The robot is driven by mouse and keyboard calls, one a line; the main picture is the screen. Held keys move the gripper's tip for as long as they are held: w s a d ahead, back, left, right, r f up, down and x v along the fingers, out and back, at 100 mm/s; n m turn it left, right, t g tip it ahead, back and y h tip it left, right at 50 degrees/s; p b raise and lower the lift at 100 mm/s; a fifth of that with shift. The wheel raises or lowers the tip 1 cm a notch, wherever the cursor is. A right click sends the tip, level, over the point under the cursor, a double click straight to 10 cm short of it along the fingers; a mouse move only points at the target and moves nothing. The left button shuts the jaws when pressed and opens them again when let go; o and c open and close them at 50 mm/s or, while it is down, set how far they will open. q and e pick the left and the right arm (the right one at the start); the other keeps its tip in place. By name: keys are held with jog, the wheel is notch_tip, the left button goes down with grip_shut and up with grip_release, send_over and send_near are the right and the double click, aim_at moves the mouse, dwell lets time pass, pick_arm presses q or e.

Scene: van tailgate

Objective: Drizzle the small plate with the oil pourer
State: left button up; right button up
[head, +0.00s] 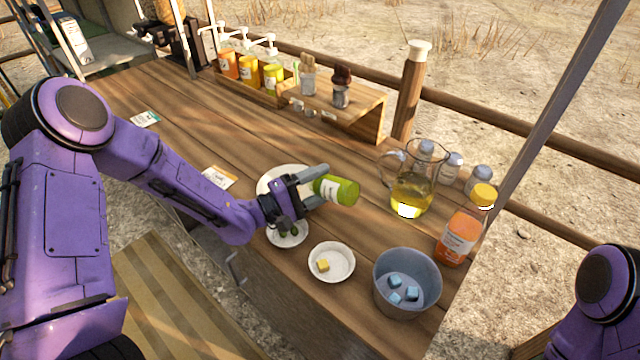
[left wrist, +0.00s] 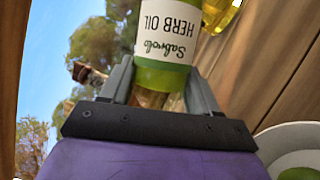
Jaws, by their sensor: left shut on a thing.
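The oil pourer (head: 337,190) is a green bottle with a white label, which reads HERB OIL in the left wrist view (left wrist: 168,45). My left gripper (head: 312,187) is shut on it and holds it tipped well over to the right, above the table. A white plate (head: 272,180) lies behind and below the gripper, partly hidden by it. A smaller white dish (head: 287,240) with dark green pieces sits just in front of the gripper. I see no oil stream. My right gripper is out of view.
A white bowl (head: 340,275) with a yellow cube and a grey-blue bucket (head: 405,268) with blue cubes stand in front. A glass jug (head: 412,185) and an orange bottle (head: 462,228) stand right. A wooden rack (head: 360,115) is behind. The table's left part is mostly clear.

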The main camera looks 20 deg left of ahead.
pick_arm(q)
jog(key=shift+w+a+r, duration=0.1)
jog(key=shift+a, duration=0.1)
jog(key=shift+s+d, duration=0.25)
jog(key=shift+s, duration=0.25)
jog(key=shift+d, duration=0.15)
jog(key=shift+w+d, duration=0.25)
jog(key=shift+d, duration=0.1)
jog(key=shift+a, duration=0.1)
